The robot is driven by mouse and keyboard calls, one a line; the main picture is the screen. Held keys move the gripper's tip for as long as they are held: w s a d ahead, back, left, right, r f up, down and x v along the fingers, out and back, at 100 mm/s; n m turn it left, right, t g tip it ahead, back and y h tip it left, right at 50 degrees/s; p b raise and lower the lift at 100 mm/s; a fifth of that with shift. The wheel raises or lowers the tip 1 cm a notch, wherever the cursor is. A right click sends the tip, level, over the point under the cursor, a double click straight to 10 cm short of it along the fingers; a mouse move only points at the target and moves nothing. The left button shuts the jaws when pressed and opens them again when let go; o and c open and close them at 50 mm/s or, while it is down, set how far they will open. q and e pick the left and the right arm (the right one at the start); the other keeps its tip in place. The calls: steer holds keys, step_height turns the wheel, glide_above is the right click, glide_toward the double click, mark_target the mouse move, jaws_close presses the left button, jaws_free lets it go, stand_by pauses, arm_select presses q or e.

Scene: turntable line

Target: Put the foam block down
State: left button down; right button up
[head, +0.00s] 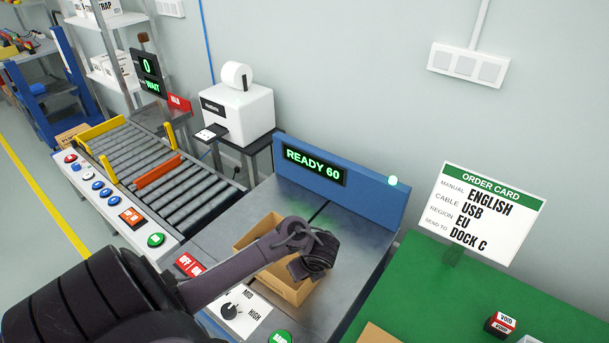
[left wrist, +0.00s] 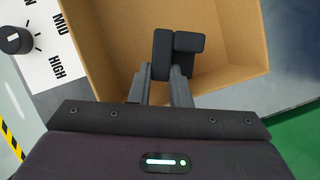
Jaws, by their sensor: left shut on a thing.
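A dark foam block (left wrist: 187,43) sits at the fingertips of my left gripper (left wrist: 167,75) in the left wrist view. My left gripper, also in the head view (head: 308,252), is shut on the block. Behind the block is an open cardboard box (left wrist: 115,45), which stands on the grey metal surface in the head view (head: 290,288). The gripper and block are over the box opening. I cannot tell how far the block is above the box floor. The arm hides part of the box. My right gripper is not in view.
A blue panel reading READY 60 (head: 340,183) stands behind the box. A knob panel (head: 238,310) is in front. A roller conveyor (head: 165,165) lies left, and a green table (head: 430,300) with an order card (head: 482,215) right.

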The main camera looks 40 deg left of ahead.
arm_select(q)
steer(key=c, duration=1.3)
jaws_free()
steer(key=shift+c, duration=0.2)
steer(key=shift+r, duration=0.15)
steer(key=p+v, duration=0.5)
steer(key=v, duration=0.7)
steer(key=shift+r+p, duration=0.3)
steer(key=shift+r, duration=0.1)
steer(key=shift+s+d, duration=0.1)
steer(key=shift+s, duration=0.05)
